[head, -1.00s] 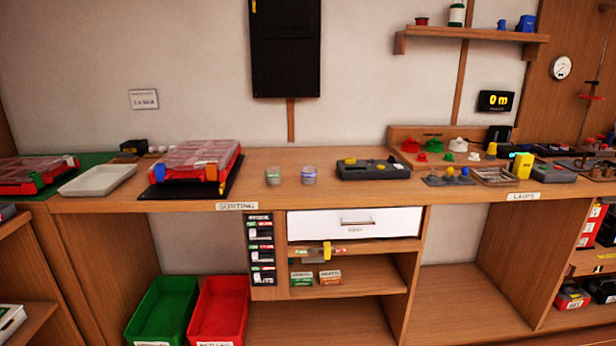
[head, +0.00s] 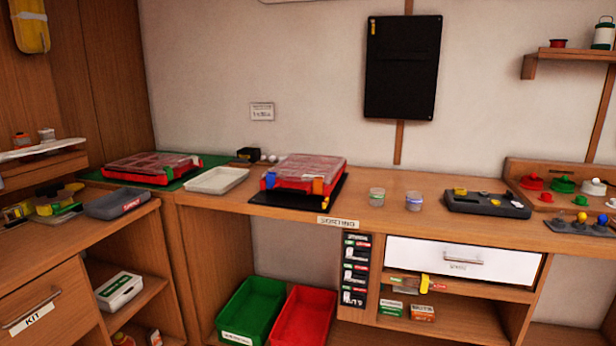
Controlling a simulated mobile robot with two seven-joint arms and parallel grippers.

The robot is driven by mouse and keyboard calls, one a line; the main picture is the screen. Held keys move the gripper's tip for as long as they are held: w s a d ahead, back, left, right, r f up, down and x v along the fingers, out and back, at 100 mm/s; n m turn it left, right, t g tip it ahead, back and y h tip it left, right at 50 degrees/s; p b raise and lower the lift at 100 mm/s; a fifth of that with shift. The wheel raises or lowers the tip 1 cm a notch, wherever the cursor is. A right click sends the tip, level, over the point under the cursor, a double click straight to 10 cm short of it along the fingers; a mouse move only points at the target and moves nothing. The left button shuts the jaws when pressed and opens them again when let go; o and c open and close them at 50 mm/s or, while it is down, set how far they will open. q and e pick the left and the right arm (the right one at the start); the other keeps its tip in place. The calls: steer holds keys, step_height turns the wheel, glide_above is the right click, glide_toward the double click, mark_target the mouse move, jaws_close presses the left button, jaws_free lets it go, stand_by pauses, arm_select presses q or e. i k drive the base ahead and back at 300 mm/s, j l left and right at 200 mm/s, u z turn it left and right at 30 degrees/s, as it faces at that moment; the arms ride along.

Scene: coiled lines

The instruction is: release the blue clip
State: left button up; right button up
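A red case with a clear lid (head: 308,168) lies shut on a black mat (head: 275,199) on the counter. A blue clip (head: 270,180) sits at the left of its front edge, and an orange clip (head: 318,187) sits at the right. The blue clip looks upright against the case front; it is too small to tell exactly how it is fastened. A second red case (head: 150,167) lies on a green mat (head: 205,160) in the corner. Neither of my grippers is in view.
A white tray (head: 216,180) lies between the two cases. Two small jars (head: 376,197) and a dark device (head: 487,204) stand to the right. Green (head: 257,306) and red (head: 306,318) bins stand below. A side counter with a grey tray (head: 117,203) is at the left.

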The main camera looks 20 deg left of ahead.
mark_target(271, 176)
steer(key=i+j, duration=0.4)
steer(key=i, duration=0.15)
steer(key=i+j, duration=0.45)
steer(key=i, duration=0.15)
steer(key=i+j, duration=0.4)
steer(key=i, duration=0.15)
steer(key=u, duration=0.05)
